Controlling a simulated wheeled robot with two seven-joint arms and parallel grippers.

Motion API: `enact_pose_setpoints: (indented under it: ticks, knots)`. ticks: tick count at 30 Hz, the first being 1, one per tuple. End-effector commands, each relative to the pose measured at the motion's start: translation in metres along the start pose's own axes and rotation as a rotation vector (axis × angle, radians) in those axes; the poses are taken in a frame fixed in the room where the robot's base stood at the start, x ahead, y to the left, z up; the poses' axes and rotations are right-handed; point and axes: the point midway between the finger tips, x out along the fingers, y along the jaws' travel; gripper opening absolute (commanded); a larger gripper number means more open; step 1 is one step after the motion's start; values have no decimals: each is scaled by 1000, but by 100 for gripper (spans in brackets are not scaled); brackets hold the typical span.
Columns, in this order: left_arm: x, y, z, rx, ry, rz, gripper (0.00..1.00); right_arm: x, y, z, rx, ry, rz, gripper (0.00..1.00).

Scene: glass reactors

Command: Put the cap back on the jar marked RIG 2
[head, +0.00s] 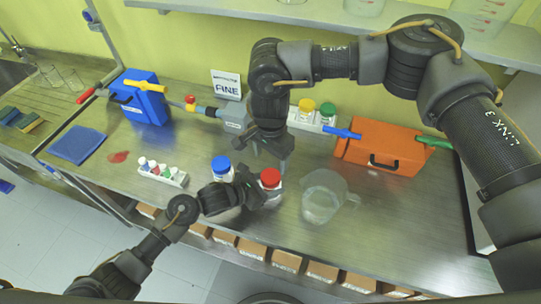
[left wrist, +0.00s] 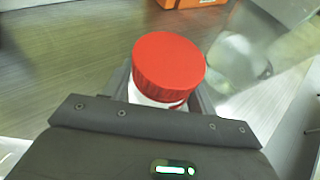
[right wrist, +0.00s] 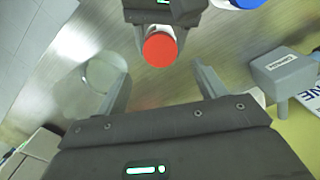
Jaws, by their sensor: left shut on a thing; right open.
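A white jar with a red cap (head: 271,178) stands at the middle of the bench. My left gripper (head: 262,196) is shut around the jar's body; the left wrist view shows the red cap (left wrist: 168,65) on top of the white jar (left wrist: 150,98) between the fingers. Whether the cap is fully seated cannot be told. My right gripper (head: 270,155) is open and empty, just behind the jar; in the right wrist view the red cap (right wrist: 160,50) lies beyond its fingertips. A jar with a blue cap (head: 221,166) stands to the left. No RIG 2 marking is readable.
A glass jug (head: 325,200) stands right of the jar. A rack of small bottles (head: 163,175) is at left. An orange box (head: 380,146), a blue box (head: 142,100), a grey device (head: 235,117) and yellow- and green-capped jars (head: 306,105) stand behind. The bench's right front is clear.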

Motion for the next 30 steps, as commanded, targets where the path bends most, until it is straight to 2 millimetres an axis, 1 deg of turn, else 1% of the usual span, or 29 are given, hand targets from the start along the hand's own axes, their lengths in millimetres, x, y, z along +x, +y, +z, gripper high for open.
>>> enact_pose_setpoints:
  ticks: [9,13,17,24,27,30]
  knots:
    - [0,0,0,0,0,1,0,0,0,0,-5,0,0,70]
    - [0,0,0,0,0,0,0,7,0,0,-4,-1,2,70]
    - [0,0,0,0,0,1,0,23,0,0,-4,-1,2,70]
    - [0,0,0,0,0,0,0,58,0,0,-3,-1,2,70]
    - [0,0,0,0,0,0,0,69,0,0,-4,-1,2,70]
    - [0,0,0,0,0,0,0,76,0,0,-3,-1,1,70]
